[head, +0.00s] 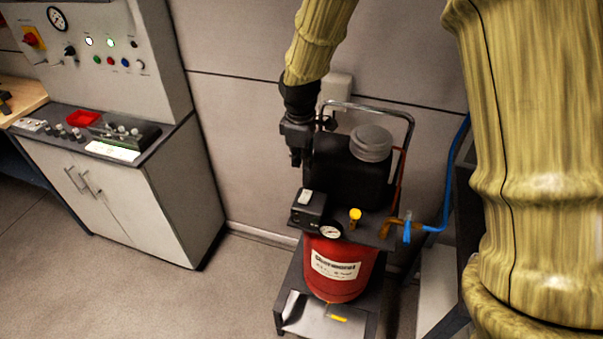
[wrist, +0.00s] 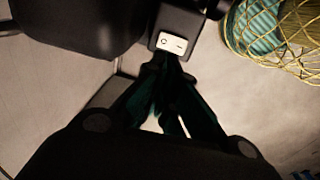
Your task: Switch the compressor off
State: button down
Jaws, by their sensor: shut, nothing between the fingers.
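The compressor has a red tank (head: 335,270) with a label and a black motor housing (head: 345,170) above it. A black switch box (head: 309,207) sits at its front left and carries a pale rocker switch (head: 306,197). In the wrist view the rocker switch (wrist: 172,43) shows a circle and a dash; which side is pressed I cannot tell. My gripper (head: 296,162) is above the switch box in the head view, left of the housing. In the wrist view my gripper (wrist: 166,66) is shut and empty, its fingertips close to the rocker's lower edge; contact is unclear.
A round gauge (head: 330,231), a yellow knob (head: 355,214) and a blue hose (head: 447,190) are on or beside the compressor. A metal handle (head: 385,110) rises behind. A control cabinet (head: 130,190) stands left, with clear floor between. Yellow netting (wrist: 290,40) shows at the wrist view's upper right.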

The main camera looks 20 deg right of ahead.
jog(key=shift+w+d+r+b, duration=0.1)
jog(key=shift+r+b, duration=0.15)
jog(key=shift+r, duration=0.75)
jog(key=shift+w+d+r+b, duration=0.1)
jog(key=shift+r+b, duration=0.15)
jog(key=shift+r, duration=0.75)
jog(key=shift+f, duration=0.1)
